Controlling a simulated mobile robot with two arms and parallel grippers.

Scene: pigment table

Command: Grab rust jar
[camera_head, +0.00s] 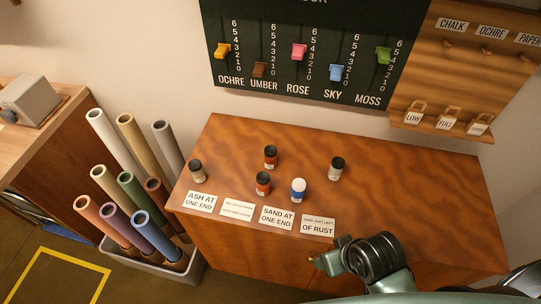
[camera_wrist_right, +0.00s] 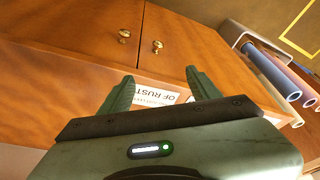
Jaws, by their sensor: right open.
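Two orange-red jars with dark lids stand on the wooden cabinet top in the head view: a rear one (camera_head: 270,157) and a front one (camera_head: 263,183). I cannot tell from their labels which is the rust jar. A grey-brown jar (camera_head: 196,170) is at the left and a pale, dark-lidded jar (camera_head: 337,168) at the right. My right gripper (camera_wrist_right: 160,90) is open and empty in the wrist view, near the cabinet front. No jar shows between its fingers. My left gripper is not in view.
The cabinet top (camera_head: 420,180) is clear on its right side. Cards lie along its front edge, including one ending "of rust" (camera_head: 318,225). A bin of rolled tubes (camera_head: 190,280) stands left of the cabinet. A slider board (camera_head: 300,50) hangs behind. Brass knobs (camera_wrist_right: 124,35) jut from the cabinet front.

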